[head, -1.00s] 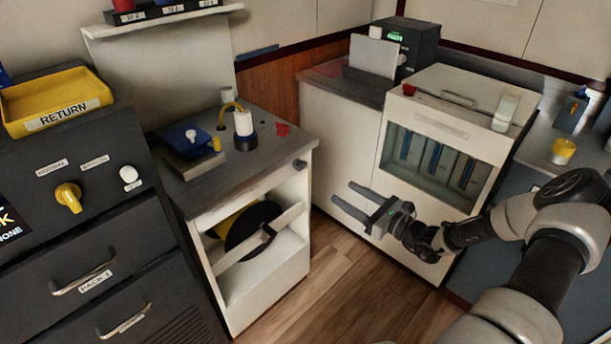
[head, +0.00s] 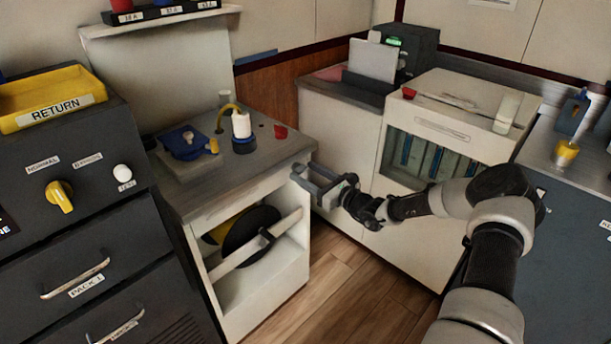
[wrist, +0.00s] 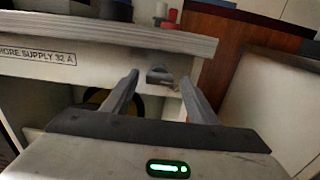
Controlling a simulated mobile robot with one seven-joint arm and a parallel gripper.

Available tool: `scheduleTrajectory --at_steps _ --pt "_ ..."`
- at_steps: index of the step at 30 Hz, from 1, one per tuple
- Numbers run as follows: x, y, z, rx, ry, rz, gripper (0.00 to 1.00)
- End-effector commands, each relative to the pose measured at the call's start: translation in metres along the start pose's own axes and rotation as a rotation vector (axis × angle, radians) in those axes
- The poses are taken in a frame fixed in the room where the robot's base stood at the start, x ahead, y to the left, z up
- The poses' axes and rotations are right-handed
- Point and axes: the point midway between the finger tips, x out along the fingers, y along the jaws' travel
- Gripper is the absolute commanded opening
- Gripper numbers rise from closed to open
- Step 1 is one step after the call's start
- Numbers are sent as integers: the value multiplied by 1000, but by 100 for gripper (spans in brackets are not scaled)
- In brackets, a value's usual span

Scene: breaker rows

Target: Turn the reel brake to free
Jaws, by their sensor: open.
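A small dark grey knob (wrist: 159,76), apparently the reel brake, sits on the white front of the reel cabinet (wrist: 60,62), just under the grey top. No free or locked marking is readable. My gripper (head: 302,171) is open at the cabinet's upper right front corner and hides the knob in the head view. In the wrist view my gripper (wrist: 159,78) has one finger on each side of the knob, with gaps showing. The black reel (head: 249,236) with yellow behind it sits in the open bay below, behind a pale slanted bar (head: 232,262).
On the cabinet top stand a blue device (head: 186,141), a white cylinder with a dark base (head: 242,128) and a red piece (head: 280,131). A white glass-fronted unit (head: 430,155) stands to the right. A dark drawer cabinet (head: 85,235) stands left. Wooden floor (head: 335,290) is open between.

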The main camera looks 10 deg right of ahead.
Motion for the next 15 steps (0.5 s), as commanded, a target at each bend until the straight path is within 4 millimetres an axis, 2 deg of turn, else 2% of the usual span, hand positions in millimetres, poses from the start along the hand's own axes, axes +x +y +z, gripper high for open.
scheduleTrajectory --at_steps 3,11,15 --pt "7 0 0 1 0 0 53" --pt "8 0 0 1 0 0 53" --pt "8 0 0 1 0 0 33"
